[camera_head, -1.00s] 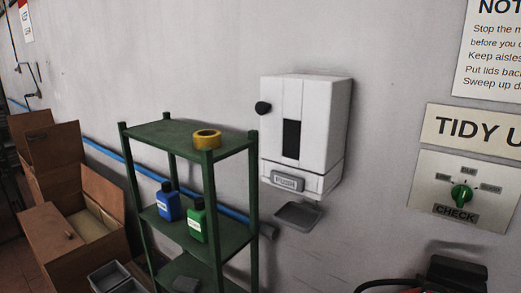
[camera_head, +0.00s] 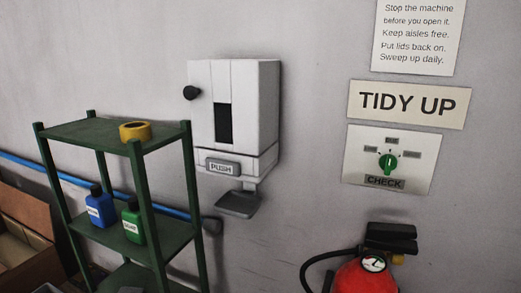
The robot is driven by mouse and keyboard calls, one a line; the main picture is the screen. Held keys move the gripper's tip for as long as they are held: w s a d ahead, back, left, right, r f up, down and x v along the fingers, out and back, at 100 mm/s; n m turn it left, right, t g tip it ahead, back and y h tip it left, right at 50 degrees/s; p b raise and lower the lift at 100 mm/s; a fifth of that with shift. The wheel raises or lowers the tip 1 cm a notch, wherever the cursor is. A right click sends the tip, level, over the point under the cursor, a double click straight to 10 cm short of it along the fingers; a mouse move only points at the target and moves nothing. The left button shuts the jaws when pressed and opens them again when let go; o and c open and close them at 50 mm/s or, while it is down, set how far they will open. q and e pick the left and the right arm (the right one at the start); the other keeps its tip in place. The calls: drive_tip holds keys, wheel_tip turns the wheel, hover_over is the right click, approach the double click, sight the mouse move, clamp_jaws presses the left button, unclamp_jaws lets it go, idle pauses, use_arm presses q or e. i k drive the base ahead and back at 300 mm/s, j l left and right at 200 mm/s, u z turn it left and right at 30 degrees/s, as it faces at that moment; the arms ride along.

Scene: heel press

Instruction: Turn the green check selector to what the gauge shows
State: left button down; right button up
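The green check selector (camera_head: 387,162) is a knob on a pale wall plate (camera_head: 358,183) marked CHECK. Its grip looks roughly upright. Small dark labels sit to its left, above it and to its right, too small to read. The gauge (camera_head: 373,264) is a small round dial on the front of the red fire extinguisher (camera_head: 352,280), below the plate. Its face shows some green and red, but the needle's reading is too small to tell. Neither of my grippers is in view.
A white dispenser (camera_head: 262,110) marked PUSH hangs left of the selector, with a grey tray (camera_head: 238,204) below. A green shelf (camera_head: 90,133) holds a yellow tape roll (camera_head: 135,131) and blue and green bottles. The wall between dispenser and selector is bare.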

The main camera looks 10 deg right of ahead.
sight(389, 163)
drive_tip(key=z, duration=1.2)
